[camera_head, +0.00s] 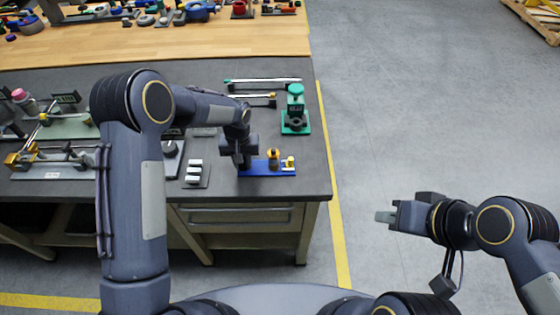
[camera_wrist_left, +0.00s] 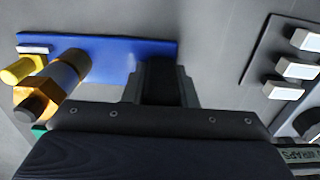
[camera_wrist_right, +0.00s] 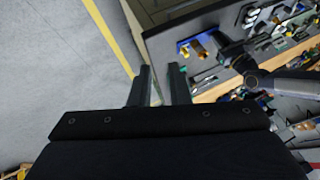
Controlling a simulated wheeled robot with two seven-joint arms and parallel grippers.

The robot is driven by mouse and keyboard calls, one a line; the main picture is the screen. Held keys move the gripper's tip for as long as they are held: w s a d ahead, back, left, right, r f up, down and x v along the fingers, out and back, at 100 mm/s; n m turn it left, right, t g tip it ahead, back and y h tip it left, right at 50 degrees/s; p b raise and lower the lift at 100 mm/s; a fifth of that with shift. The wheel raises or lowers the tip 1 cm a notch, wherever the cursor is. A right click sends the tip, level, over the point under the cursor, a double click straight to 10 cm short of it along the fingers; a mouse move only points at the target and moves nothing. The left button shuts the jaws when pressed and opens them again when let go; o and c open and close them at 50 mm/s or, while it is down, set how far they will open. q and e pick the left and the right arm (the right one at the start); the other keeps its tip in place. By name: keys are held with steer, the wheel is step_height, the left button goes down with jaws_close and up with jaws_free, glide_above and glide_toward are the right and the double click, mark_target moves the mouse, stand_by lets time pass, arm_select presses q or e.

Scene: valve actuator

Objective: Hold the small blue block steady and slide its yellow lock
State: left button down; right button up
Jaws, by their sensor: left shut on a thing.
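The small blue block (camera_head: 262,171), a flat blue plate, lies near the front right edge of the dark table. It carries a brass hex fitting (camera_head: 273,158) and, at its right end, a yellow lock (camera_head: 290,162). The left wrist view shows the block (camera_wrist_left: 125,52), the yellow lock (camera_wrist_left: 18,72) and the hex fitting (camera_wrist_left: 38,98). My left gripper (camera_head: 240,163) is shut on the block's left end, away from the lock; its fingertips hide that edge. My right gripper (camera_head: 381,217) is open and empty, off the table to the right; its two fingers (camera_wrist_right: 160,75) stand apart.
A white-switch panel (camera_head: 196,174) lies just left of the block. A green valve stand (camera_head: 296,122) stands behind it. Rods on green and dark bases (camera_head: 262,83) lie further back. Brass and steel fixtures (camera_head: 50,160) fill the left side. Open floor (camera_head: 430,130) lies right of the table.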

mark_target(292, 165)
arm_select(q)
steer(key=shift+s+f, duration=0.15)
steer(key=shift+f, duration=0.15)
arm_select(e)
steer(key=shift+m+g+h, duration=0.4)
steer(key=shift+m+g, duration=0.2)
steer(key=shift+m, duration=0.3)
steer(key=w+f, duration=0.2)
steer(key=w, duration=0.1)
steer(key=w+f, duration=0.2)
steer(key=w, duration=0.1)
steer(key=w+f, duration=0.1)
steer(key=w, duration=0.1)
steer(key=shift+w+a+f, duration=0.3)
steer(key=shift+w+f, duration=0.1)
jaws_close()
arm_select(q)
steer(key=shift+s, duration=0.1)
arm_select(e)
steer(key=w+a+f+m+t+y, duration=0.2)
steer(key=w+a+f+m+y, duration=0.1)
steer(key=w+f, duration=0.6)
steer(key=shift+w+a+m+y, duration=0.3)
steer(key=shift+w+a+m, duration=0.55)
steer(key=shift+m, duration=0.35)
steer(key=shift+a+f, duration=0.1)
steer(key=shift+f, duration=0.05)
